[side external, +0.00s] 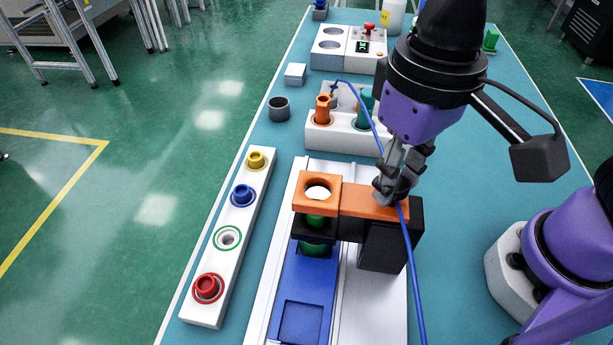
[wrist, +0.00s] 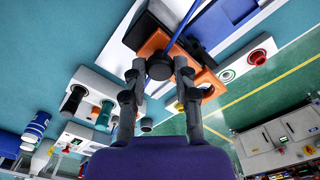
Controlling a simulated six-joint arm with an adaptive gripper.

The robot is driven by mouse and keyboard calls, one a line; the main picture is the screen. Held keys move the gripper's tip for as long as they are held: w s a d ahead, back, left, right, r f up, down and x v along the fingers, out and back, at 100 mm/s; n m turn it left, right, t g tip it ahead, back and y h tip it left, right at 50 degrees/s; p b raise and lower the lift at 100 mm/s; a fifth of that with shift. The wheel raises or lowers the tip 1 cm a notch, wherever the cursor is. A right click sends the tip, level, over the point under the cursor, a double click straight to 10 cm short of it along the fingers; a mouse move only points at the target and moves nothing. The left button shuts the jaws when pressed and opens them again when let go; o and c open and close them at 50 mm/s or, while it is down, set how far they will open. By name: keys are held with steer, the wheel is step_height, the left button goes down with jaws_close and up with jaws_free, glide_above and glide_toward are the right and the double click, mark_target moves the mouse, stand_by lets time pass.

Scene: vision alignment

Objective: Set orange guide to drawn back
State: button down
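The orange guide (side external: 360,200) is a flat bar with a ring at its left end, lying across the top of a black block (side external: 385,250). Its ring stands over a green piece (side external: 316,247) that passes through a black holder above a blue slide (side external: 298,285). The guide also shows in the wrist view (wrist: 152,43). My gripper (side external: 392,192) is low over the guide's right end. In the wrist view, its fingers (wrist: 159,67) stand apart on either side of a round black knob (wrist: 158,67), with slight gaps. The knob is mostly hidden in the side view.
A white rack (side external: 225,262) with yellow, blue and red pieces and one green-ringed empty hole stands left. Behind are a white holder (side external: 325,138) with orange and green pieces, a grey cup (side external: 279,108) and a two-well device (side external: 328,60). A blue cable (side external: 412,270) runs past my gripper.

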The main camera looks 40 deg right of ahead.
steer(key=s+d, duration=0.4)
steer(key=shift+s+d, duration=0.35)
steer(key=c, duration=0.6)
jaws_free()
step_height(320, 180, up, 12)
steer(key=w+d+f+t, duration=0.5)
steer(key=w+d+f, duration=0.3)
steer(key=d+f, duration=0.2)
steer(key=shift+d+f+t, duration=0.25)
steer(key=shift+d+t, duration=0.05)
steer(key=shift+d, duration=0.9)
